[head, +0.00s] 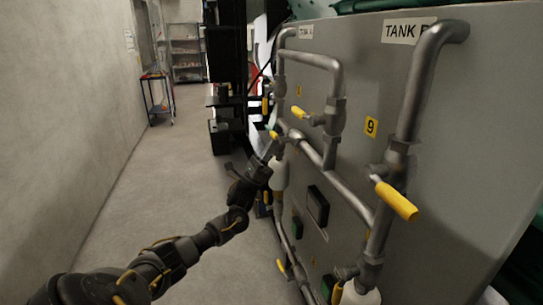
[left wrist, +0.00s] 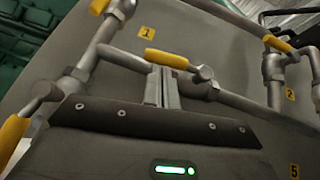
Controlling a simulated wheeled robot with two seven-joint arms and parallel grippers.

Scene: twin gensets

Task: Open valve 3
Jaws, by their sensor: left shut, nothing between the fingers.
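My left gripper (head: 276,146) reaches to the pipework on the grey tank panel in the head view. In the left wrist view its two fingers (left wrist: 161,84) are closed together with nothing between them. A yellow valve handle (left wrist: 166,59) lies across the view just beyond the fingertips; whether they touch it I cannot tell. The handle lies roughly along its horizontal pipe. In the head view a small yellow handle (head: 273,134) shows beside the gripper. No tag reading 3 is legible, so I cannot confirm which valve this is. My right gripper is not in view.
Tags 1 (left wrist: 147,32), 2 (left wrist: 291,95) and 5 (left wrist: 295,171) mark the panel. Other yellow handles include a large one (head: 396,200) near tag 9 (head: 371,127). Pipes stand out from the panel. The floor (head: 150,190) to the left is clear.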

